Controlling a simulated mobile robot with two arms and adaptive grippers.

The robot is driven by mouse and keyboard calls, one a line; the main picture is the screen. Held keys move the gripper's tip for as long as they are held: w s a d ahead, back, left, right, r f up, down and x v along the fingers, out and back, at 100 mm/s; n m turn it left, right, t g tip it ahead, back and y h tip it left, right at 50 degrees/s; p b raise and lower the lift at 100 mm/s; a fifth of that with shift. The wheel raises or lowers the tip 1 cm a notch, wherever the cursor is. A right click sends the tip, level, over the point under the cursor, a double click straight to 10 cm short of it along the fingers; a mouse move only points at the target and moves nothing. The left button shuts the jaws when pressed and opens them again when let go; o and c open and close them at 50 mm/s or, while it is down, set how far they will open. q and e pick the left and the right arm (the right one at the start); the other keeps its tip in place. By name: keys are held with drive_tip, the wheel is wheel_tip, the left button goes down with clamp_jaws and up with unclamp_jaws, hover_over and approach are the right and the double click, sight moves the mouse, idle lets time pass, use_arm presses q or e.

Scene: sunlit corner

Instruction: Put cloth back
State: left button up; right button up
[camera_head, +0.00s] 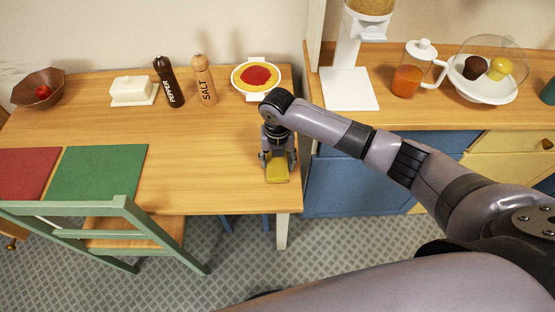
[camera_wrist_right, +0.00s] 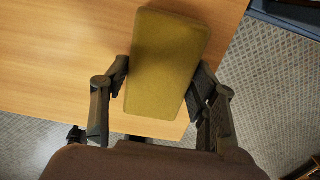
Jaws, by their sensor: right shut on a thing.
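The cloth (camera_head: 277,174) looks like a yellow, sponge-like block. My right gripper (camera_head: 278,160) is shut on it at the right front part of the wooden table. In the right wrist view the cloth (camera_wrist_right: 166,62) lies between the two dark fingers of the gripper (camera_wrist_right: 158,92), over the table's corner. I cannot tell whether the cloth touches the tabletop. The gripper hides part of the cloth in the head view. My left gripper is not in view.
The table (camera_head: 210,150) has a clear middle. A dish with red filling (camera_head: 259,76), salt mill (camera_head: 204,80), pepper mill (camera_head: 169,82) and butter dish (camera_head: 133,91) stand along the back. A green chair (camera_head: 125,210) is in front. A counter with a dispenser (camera_head: 348,88) is at right.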

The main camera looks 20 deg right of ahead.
sight(277, 162)
drive_tip(key=shift+f, duration=0.2)
drive_tip(key=shift+f, duration=0.2)
drive_tip(key=o, duration=1.1)
drive_tip(key=shift+r, duration=0.1)
wheel_tip(277, 162, up, 12)
drive_tip(key=shift+r+b, duration=0.15)
drive_tip(key=shift+b, duration=0.15)
